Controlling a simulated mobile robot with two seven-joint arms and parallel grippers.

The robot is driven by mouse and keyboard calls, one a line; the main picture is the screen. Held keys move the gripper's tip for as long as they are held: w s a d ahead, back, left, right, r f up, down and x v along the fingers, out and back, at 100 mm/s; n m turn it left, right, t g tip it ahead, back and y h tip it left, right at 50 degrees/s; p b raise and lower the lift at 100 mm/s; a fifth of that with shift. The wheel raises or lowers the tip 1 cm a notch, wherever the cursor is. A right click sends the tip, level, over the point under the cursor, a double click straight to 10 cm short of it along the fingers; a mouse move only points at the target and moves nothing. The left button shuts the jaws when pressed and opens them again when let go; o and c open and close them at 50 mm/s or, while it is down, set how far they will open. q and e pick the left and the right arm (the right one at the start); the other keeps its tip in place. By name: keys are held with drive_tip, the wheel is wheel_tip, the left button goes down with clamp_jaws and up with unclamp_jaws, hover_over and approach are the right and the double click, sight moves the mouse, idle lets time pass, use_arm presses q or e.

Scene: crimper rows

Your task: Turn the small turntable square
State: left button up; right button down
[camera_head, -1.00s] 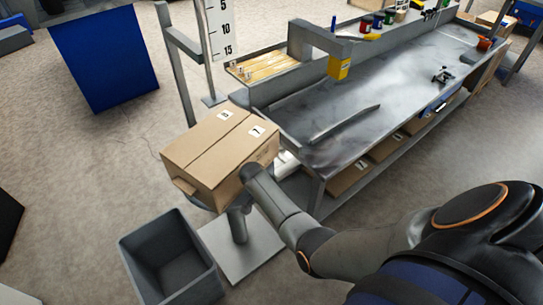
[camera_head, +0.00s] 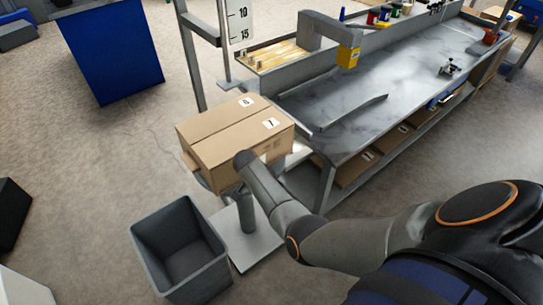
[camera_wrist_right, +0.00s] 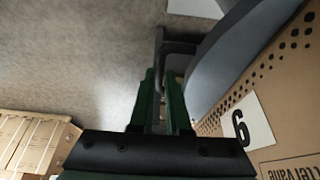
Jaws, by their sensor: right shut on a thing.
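The small turntable shows in the head view as a grey disc edge (camera_head: 206,183) under a cardboard box (camera_head: 225,130), on a post (camera_head: 247,212). The box hides most of it. In the right wrist view the grey curved rim (camera_wrist_right: 222,58) runs beside the box's printed face (camera_wrist_right: 285,110), with a dark bracket-like handle (camera_wrist_right: 178,47) at the rim. My right gripper (camera_wrist_right: 161,100) has green fingers close together at that handle, shut on it; the exact contact is dark. In the head view my right arm reaches the box's near side and its fingers are hidden. My left gripper is not in view.
A grey open bin (camera_head: 180,250) stands close left of the turntable's base plate (camera_head: 262,240). A long metal workbench (camera_head: 370,85) is close on the right. A grey post with a scale board (camera_head: 238,22) stands behind the box.

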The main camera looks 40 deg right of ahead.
drive_tip(key=c, duration=1.2)
unclamp_jaws()
drive_tip(key=shift+o, duration=0.2)
drive_tip(key=shift+r, duration=0.15)
